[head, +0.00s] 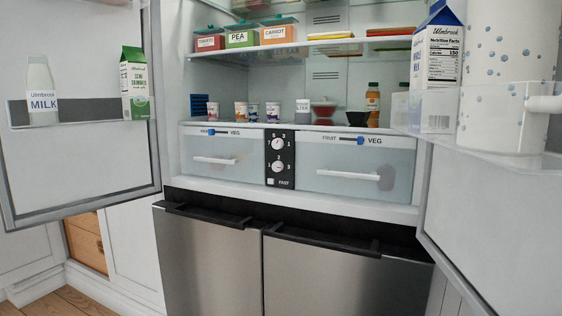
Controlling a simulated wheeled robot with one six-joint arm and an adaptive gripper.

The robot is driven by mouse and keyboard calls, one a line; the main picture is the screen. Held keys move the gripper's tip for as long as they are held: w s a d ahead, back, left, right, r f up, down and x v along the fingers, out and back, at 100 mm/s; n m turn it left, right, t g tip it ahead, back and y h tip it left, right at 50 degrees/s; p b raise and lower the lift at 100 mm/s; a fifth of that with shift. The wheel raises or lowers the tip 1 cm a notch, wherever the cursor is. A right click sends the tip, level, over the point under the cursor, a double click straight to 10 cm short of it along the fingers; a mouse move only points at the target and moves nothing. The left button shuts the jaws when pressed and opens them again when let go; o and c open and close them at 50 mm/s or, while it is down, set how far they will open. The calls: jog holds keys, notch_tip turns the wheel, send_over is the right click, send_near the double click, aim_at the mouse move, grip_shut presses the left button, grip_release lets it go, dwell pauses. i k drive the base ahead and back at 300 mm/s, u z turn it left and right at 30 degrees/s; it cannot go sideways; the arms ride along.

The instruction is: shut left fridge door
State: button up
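The left fridge door (85,165) stands wide open at the left of the head view, its inner side facing me. Its rack (85,111) holds a milk bottle (42,92) and a green and white milk carton (134,84). The door's top and far left parts are cut off by the picture edge. The fridge interior (290,85) is open to view in the middle. My gripper does not show in this view.
The right fridge door (490,215) is also open, close on the right, with a blue and white carton (437,70) and a spotted white container (505,75) in its rack. Steel lower doors (215,262) are shut. Wooden floor (62,302) shows at lower left.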

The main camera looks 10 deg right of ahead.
aim_at(96, 159)
jog(key=u, duration=2.1)
jog(key=i, duration=3.9)
jog(key=z, duration=3.8)
